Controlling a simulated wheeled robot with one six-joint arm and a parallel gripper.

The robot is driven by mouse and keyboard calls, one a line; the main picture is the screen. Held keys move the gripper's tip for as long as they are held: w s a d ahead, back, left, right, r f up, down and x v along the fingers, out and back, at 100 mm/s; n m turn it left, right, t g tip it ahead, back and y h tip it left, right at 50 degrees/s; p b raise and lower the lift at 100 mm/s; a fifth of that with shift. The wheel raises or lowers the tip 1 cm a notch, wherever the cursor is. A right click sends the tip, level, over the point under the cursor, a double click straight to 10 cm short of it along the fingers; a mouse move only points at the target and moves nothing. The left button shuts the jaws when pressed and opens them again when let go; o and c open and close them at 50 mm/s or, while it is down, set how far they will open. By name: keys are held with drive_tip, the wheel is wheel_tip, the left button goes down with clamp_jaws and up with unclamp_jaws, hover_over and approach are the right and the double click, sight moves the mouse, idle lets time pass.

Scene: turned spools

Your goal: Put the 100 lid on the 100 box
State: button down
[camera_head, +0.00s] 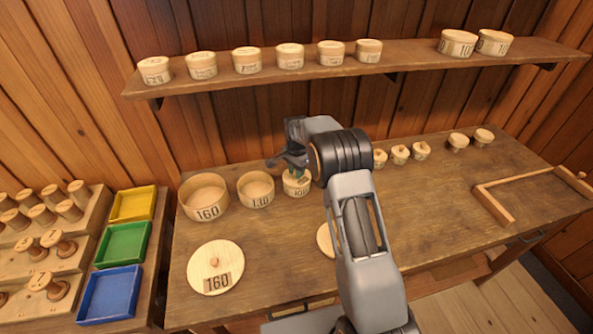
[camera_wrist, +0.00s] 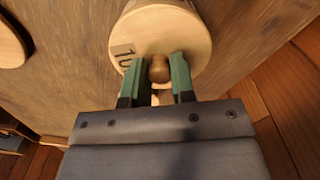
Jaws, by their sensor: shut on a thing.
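The 100 lid (camera_wrist: 190,40) is a round, pale wooden disc with a brown knob and a partly hidden label starting "10" in the wrist view. My gripper (camera_wrist: 161,68) has its green fingers on both sides of the knob, shut on it. In the head view my gripper (camera_head: 290,168) is directly above the 100 box (camera_head: 297,188), a small round wooden box in the middle of the table. The lid is hard to make out there, and I cannot tell whether it touches the box or is seated on it.
The 130 box (camera_head: 256,201) and 160 box (camera_head: 207,212) stand to the left. The 160 lid (camera_head: 214,268) lies in front, and another lid (camera_head: 325,240) is partly behind my arm. A shelf (camera_head: 290,75) holds more boxes.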

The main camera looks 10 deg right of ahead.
drive_tip(key=c, duration=0.9)
unclamp_jaws()
drive_tip(key=shift+o, duration=0.5)
drive_tip(key=o, duration=0.3)
drive_tip(key=shift+r, duration=0.25)
drive_tip(key=shift+r+p, duration=0.45)
drive_tip(key=shift+r, duration=0.1)
drive_tip(key=shift+r, duration=0.1)
drive_tip(key=shift+r+p, duration=2.1)
drive_tip(key=shift+r, duration=1.3)
